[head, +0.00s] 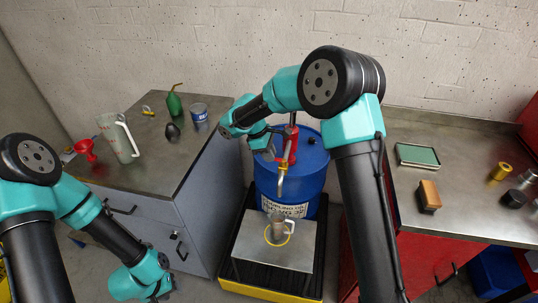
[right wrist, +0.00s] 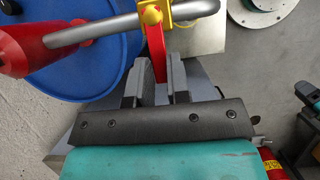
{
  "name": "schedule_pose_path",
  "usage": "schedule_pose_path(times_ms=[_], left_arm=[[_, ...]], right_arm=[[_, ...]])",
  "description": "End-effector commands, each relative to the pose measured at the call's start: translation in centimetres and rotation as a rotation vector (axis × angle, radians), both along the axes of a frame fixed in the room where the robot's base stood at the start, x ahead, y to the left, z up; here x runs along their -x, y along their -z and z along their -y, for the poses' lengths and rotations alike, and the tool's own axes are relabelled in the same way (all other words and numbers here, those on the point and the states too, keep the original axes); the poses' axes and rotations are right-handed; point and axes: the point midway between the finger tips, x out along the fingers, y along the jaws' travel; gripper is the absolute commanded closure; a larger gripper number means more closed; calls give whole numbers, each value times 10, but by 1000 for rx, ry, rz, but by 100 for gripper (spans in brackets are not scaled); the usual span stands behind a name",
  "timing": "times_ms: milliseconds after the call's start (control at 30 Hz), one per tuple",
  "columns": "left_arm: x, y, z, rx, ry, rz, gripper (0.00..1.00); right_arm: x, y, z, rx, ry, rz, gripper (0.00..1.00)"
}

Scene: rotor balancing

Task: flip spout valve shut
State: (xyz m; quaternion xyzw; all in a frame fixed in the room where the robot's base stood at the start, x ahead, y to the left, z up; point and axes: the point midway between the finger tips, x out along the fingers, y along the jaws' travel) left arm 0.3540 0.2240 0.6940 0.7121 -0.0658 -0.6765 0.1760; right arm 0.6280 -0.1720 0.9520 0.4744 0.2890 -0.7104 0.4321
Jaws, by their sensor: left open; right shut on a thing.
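The spout valve has a yellow body (right wrist: 153,16) on a grey spout pipe (right wrist: 98,32) and a red lever (right wrist: 156,52). My right gripper (right wrist: 157,85) is shut on the red lever, with one dark finger on each side of it. In the head view my right gripper (head: 267,148) is beside the red pump (head: 291,143) on top of the blue drum (head: 265,180); the lever is too small to make out there. A metal jug (head: 277,226) stands below the spout on a grey stand (head: 252,252). My left gripper (head: 160,291) is open and low at the lower left.
The left bench holds a clear measuring jug (head: 117,140), a red funnel (head: 86,149), a green oil bottle (head: 174,104) and a blue can (head: 199,116). The right bench holds a green-topped tray (head: 418,155), a brush (head: 429,194) and a brass-coloured spool (head: 500,171).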

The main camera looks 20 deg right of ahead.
Motion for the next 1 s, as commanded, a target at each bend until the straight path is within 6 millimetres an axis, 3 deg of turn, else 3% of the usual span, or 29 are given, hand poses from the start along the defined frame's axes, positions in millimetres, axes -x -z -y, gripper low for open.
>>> schedule_pose_path(times_ms=[367,400,633,1000], left_arm=[[0,0,0,0,0,0,57],[0,0,0,0,0,0,57],[0,0,0,0,0,0,57],[0,0,0,0,0,0,57]], right_arm=[[-1,-1,0,0,9,3,100],[-1,-1,0,0,9,3,80],[-1,0,0,0,8,2,58],[-1,-4,-1,0,7,2,57]])
